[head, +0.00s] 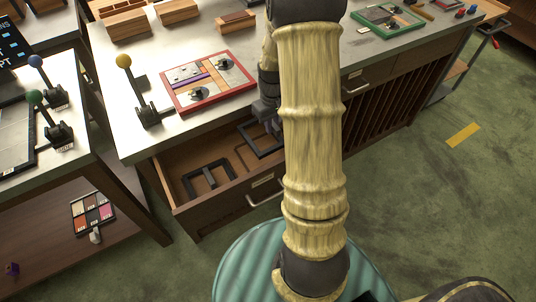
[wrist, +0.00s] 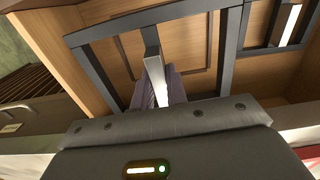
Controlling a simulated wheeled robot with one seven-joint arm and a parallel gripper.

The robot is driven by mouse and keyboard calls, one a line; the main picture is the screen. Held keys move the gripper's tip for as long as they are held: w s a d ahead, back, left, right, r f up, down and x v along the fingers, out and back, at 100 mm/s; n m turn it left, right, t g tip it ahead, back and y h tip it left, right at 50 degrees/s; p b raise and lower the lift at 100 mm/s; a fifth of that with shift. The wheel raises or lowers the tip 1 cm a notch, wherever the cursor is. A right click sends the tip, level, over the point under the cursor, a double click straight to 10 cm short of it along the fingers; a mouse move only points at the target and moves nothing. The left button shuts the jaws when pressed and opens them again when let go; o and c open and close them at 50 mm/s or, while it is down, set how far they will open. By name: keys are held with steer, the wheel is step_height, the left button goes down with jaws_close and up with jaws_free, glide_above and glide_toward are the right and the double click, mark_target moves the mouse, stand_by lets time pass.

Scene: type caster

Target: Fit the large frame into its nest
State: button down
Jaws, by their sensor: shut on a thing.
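The large frame is dark grey, with straight bars; in the head view (head: 249,143) it shows at the open drawer, partly hidden by my arm. In the wrist view the large frame (wrist: 231,50) spans the upper middle. My gripper (wrist: 160,92) is shut on its pale-lit middle bar; in the head view the fingers are mostly hidden behind my arm. A grooved rectangular outline, which looks like the nest (wrist: 195,68), shows in the wooden drawer floor below and inside the frame. The frame looks level and near the floor; I cannot tell whether it touches.
A smaller dark frame (head: 208,181) lies in the left part of the open drawer (head: 178,205), also at upper right in the wrist view (wrist: 262,22). The drawer walls are close around. A red-edged board (head: 208,101) and a yellow-knobbed lever (head: 124,62) stand on the bench above.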

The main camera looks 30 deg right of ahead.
steer(key=shift+w+a+f, duration=0.3)
steer(key=shift+w+f, duration=0.15)
steer(key=shift+f, duration=0.15)
steer(key=shift+w+a+f+b, duration=0.1)
steer(key=shift+w+a+b, duration=0.2)
steer(key=shift+w, duration=0.1)
steer(key=f, duration=0.5)
steer(key=shift+s+d+f, duration=0.2)
steer(key=shift+s+f, duration=0.1)
steer(key=shift+f, duration=0.3)
steer(key=shift+w+a, duration=0.1)
steer(key=shift+w, duration=0.05)
step_height(320, 180, down, 4)
steer(key=shift+r, duration=0.2)
steer(key=shift+s+f, duration=0.15)
steer(key=shift+s, duration=0.05)
